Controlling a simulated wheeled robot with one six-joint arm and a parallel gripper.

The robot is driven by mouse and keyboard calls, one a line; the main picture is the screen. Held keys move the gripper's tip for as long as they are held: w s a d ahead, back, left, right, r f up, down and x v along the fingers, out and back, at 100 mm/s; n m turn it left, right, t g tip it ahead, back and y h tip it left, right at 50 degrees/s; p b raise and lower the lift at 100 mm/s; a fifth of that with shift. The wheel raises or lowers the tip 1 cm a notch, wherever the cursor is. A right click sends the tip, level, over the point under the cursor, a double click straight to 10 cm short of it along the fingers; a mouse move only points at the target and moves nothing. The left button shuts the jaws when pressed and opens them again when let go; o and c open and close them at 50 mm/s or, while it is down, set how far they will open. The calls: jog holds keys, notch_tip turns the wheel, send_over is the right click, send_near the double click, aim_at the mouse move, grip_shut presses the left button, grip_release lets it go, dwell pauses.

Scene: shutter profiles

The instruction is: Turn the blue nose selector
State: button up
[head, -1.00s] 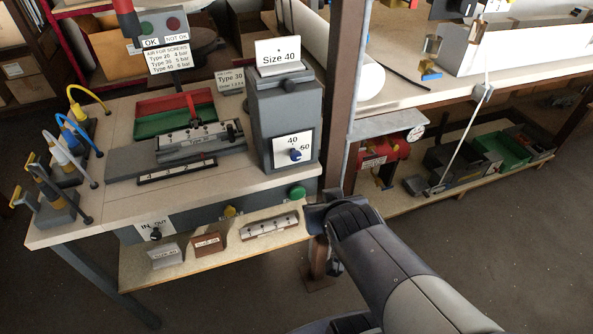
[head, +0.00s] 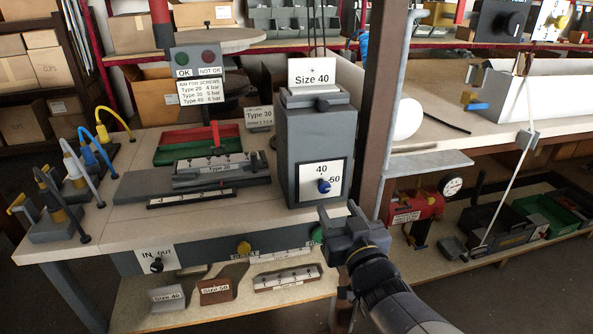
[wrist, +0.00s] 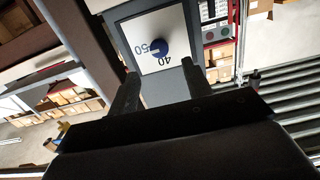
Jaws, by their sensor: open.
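The blue nose selector (head: 324,186) is a small round knob on a white plate marked 40 and 50, on the front of a grey box (head: 312,135). A "Size 40" sign (head: 312,72) stands on top of the box. Which number the knob points at is too small to tell. My gripper (head: 345,218) is open and empty, below and right of the knob, apart from it. In the wrist view the knob (wrist: 157,48) shows just beyond the gap between my open fingers (wrist: 161,73).
A brown post (head: 383,90) stands close right of the box. The green button (head: 318,235) on the bench front is near my gripper. Left of the box are a profile fixture (head: 220,170) and a red-green tray (head: 190,150). Size blocks (head: 216,290) lie on the lower shelf.

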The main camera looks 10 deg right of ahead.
aim_at(325, 188)
jog(key=w+b, duration=0.1)
jog(key=w, duration=0.7)
jog(key=shift+c, duration=0.4)
jog(key=c, duration=0.9)
